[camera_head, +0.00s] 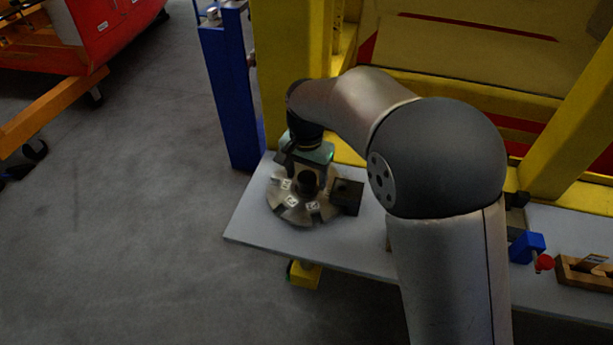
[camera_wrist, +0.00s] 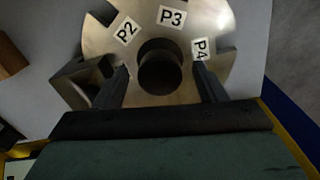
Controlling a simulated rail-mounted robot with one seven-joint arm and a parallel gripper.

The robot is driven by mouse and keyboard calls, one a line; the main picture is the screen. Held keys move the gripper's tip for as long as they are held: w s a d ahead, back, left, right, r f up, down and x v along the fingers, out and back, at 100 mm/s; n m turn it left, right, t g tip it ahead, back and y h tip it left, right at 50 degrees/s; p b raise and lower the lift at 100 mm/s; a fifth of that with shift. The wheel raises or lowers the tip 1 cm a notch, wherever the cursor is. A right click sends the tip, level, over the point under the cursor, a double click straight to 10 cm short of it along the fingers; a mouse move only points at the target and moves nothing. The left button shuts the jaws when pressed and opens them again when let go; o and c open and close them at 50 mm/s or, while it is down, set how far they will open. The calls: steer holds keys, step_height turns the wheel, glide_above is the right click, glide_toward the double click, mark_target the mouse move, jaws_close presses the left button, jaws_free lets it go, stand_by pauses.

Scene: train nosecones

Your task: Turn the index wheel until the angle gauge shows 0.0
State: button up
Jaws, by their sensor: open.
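The index wheel (camera_head: 290,208) is a round, notched metal disc on the grey bench, partly hidden in the head view under my gripper (camera_head: 308,172). In the wrist view the index wheel (camera_wrist: 205,20) shows labels P2, P3 and P4 around a dark round hub (camera_wrist: 160,72). My gripper (camera_wrist: 161,70) is open. Its two fingers stand on either side of the hub, with visible gaps between them and it. I cannot tell how deep the fingertips reach. I cannot make out an angle gauge or any reading in either view.
A dark block (camera_head: 347,196) stands at the wheel's right edge. The bench (camera_head: 262,232) has a yellow frame (camera_head: 285,60) behind it and a blue post (camera_head: 232,95) at its left. A blue clamp-like part (camera_head: 526,246) and a wooden tray (camera_head: 582,275) lie at right.

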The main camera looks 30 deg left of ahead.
steer(key=shift+f, duration=0.9)
steer(key=c, duration=1.4)
